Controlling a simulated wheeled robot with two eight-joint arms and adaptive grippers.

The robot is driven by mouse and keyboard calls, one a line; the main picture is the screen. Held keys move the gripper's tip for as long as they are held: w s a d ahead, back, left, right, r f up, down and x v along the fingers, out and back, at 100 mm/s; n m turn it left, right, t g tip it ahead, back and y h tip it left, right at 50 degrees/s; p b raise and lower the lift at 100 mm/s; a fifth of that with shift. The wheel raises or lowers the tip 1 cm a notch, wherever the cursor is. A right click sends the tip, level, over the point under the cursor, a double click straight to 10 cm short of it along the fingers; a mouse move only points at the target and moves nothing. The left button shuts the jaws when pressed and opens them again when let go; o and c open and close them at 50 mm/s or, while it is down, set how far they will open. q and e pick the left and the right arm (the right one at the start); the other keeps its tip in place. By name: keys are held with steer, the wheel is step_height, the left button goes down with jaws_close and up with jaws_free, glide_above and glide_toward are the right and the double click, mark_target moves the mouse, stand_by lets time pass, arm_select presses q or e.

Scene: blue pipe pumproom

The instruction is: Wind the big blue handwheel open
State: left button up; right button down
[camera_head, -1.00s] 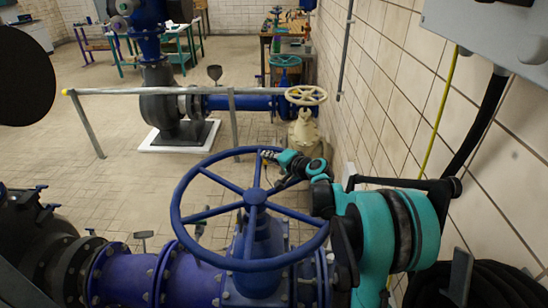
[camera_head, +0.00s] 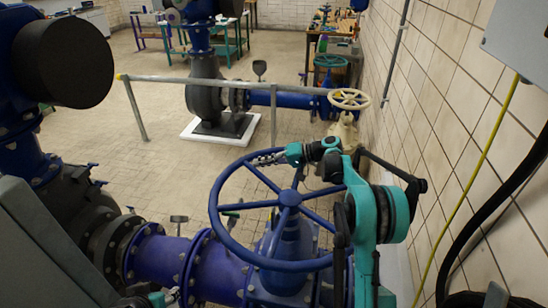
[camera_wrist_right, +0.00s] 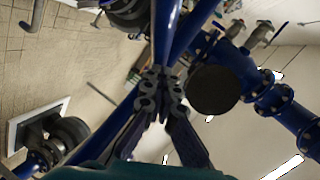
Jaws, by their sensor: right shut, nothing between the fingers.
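The big blue handwheel (camera_head: 225,237) lies nearly flat on its blue valve body, low in the middle of the head view. My right gripper (camera_head: 258,160) reaches over the wheel's far side from the right. Its fingers are shut and empty, close to the far rim; whether they touch it is unclear. In the right wrist view the shut fingers (camera_wrist_right: 160,80) are in front of blue bars of the wheel (camera_wrist_right: 167,30). A small teal and grey part at the lower left edge of the head view seems to be my left gripper (camera_head: 160,298); its fingers cannot be made out.
A thick blue pipe (camera_head: 165,257) runs left from the valve. The tiled wall (camera_head: 440,130) is close on the right, behind my right arm. A grey rail (camera_head: 220,84) and a smaller cream handwheel (camera_head: 349,99) stand behind. Open floor (camera_head: 120,190) lies at the left.

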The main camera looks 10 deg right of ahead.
steer(key=s+a+n+g+p, duration=0.1)
steer(key=s+a+n+g, duration=0.4)
steer(key=a, duration=0.3)
steer(key=shift+s+g+y, duration=0.3)
steer(key=shift+s+g, duration=0.3)
steer(key=shift+g, duration=0.1)
